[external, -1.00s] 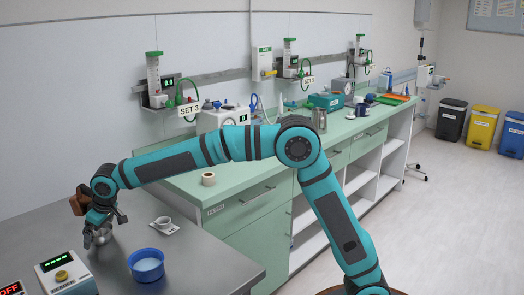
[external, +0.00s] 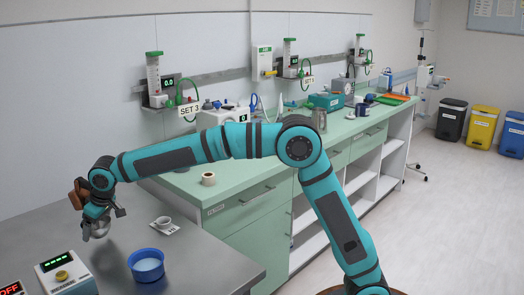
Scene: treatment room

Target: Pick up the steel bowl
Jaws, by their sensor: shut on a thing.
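The steel bowl (external: 99,229) is a small shiny metal bowl at the left of the external view. My gripper (external: 97,214) points down and is shut on it. The bowl appears tilted and looks held a little above the grey steel table (external: 200,262). The fingers and wrist hide part of the bowl, so the exact place of the grip cannot be told.
A blue bowl (external: 147,268) with pale contents stands in front and to the right. A white cup (external: 163,223) stands on a small white card. A control box (external: 65,276) is at the front left.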

